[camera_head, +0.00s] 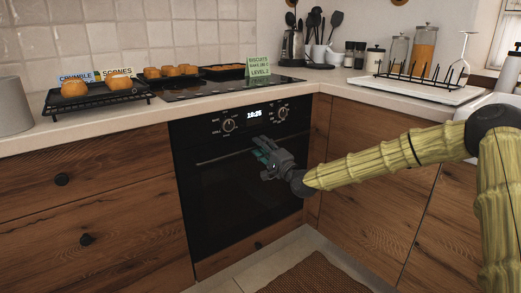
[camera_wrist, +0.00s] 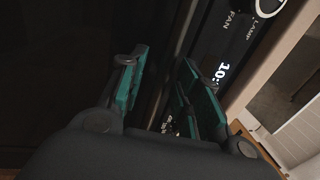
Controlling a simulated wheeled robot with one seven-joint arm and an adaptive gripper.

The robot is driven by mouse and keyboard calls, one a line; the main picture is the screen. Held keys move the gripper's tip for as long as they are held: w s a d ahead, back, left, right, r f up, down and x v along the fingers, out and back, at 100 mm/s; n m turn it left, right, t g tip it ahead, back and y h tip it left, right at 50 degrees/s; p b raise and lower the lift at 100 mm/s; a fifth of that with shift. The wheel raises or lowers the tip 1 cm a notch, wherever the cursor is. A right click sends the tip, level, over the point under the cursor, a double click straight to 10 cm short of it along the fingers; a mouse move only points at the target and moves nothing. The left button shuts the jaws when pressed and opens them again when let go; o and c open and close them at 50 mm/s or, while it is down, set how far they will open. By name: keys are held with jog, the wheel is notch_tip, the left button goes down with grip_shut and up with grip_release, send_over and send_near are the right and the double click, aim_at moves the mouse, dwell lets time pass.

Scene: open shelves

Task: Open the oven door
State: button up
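The black oven (camera_head: 240,170) is built into the wooden counter, and its door (camera_head: 225,200) looks closed. A thin dark handle (camera_head: 222,157) runs across the top of the door, and my gripper hides its right part. My gripper (camera_head: 262,150) is at the upper right of the door, just below the control panel. In the wrist view the teal fingers (camera_wrist: 162,75) are spread apart. The handle bar (camera_wrist: 185,35) runs slantwise into the gap between them. Whether either finger touches the bar cannot be told.
The control panel (camera_head: 253,116) has two knobs and a lit clock. Above it, the counter holds a cooktop (camera_head: 200,91), a rack of scones (camera_head: 97,98) and a green sign (camera_head: 259,66). Wooden cabinets (camera_head: 370,190) stand to the right. A brown mat (camera_head: 315,275) lies on the floor in front.

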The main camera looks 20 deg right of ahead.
jog(key=shift+w+r, duration=0.1)
jog(key=shift+w, duration=0.15)
grip_shut()
